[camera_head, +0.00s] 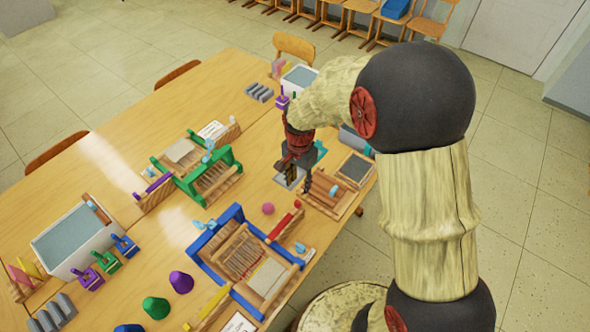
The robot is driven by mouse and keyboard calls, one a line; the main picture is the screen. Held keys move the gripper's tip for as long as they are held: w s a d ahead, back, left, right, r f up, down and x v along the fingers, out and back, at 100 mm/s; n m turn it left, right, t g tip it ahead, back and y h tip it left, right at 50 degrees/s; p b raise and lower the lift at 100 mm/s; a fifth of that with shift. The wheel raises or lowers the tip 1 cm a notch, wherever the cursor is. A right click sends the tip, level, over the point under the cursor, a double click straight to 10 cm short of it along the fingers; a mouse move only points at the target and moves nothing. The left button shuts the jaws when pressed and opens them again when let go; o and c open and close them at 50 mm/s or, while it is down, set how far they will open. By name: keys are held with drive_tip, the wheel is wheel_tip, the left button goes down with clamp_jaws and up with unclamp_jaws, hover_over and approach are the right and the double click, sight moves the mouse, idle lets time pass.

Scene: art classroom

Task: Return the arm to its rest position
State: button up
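My arm, with pale, bark-like links and black round joints, rises at the right and bends over to the left. My gripper (298,186) hangs at its end, pointing down over the right part of the table (135,130). Its two dark fingers look apart, with nothing seen between them. A wooden tray with reddish-brown slats (325,198) lies just below and to the right of it. A grey flat piece (290,178) lies behind the fingers. The height of the fingertips above the table is hard to tell.
A green-framed loom (223,160) and a blue-framed loom (213,240) stand left of the gripper. A pink ball (268,208) lies near them. A grey-white tub (78,240), small colored pots and purple and green cones (181,282) are at left. Chairs line the far side.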

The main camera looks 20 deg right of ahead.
drive_tip(key=s+r+n+t, duration=0.2)
drive_tip(key=s+r+n, duration=0.3)
drive_tip(key=s+r, duration=0.5)
drive_tip(key=s+r+n+t, duration=0.3)
drive_tip(key=s+r+n, duration=0.3)
drive_tip(key=s+r, duration=0.4)
wheel_tip(320, 180, up, 5)
drive_tip(key=shift+s+d+f+t+b, duration=0.1)
drive_tip(key=shift+s+d+t+b, duration=0.05)
drive_tip(key=shift+s+t+b, duration=0.15)
drive_tip(key=shift+w, duration=0.1)
drive_tip(key=shift+c, duration=0.2)
idle(0.5)
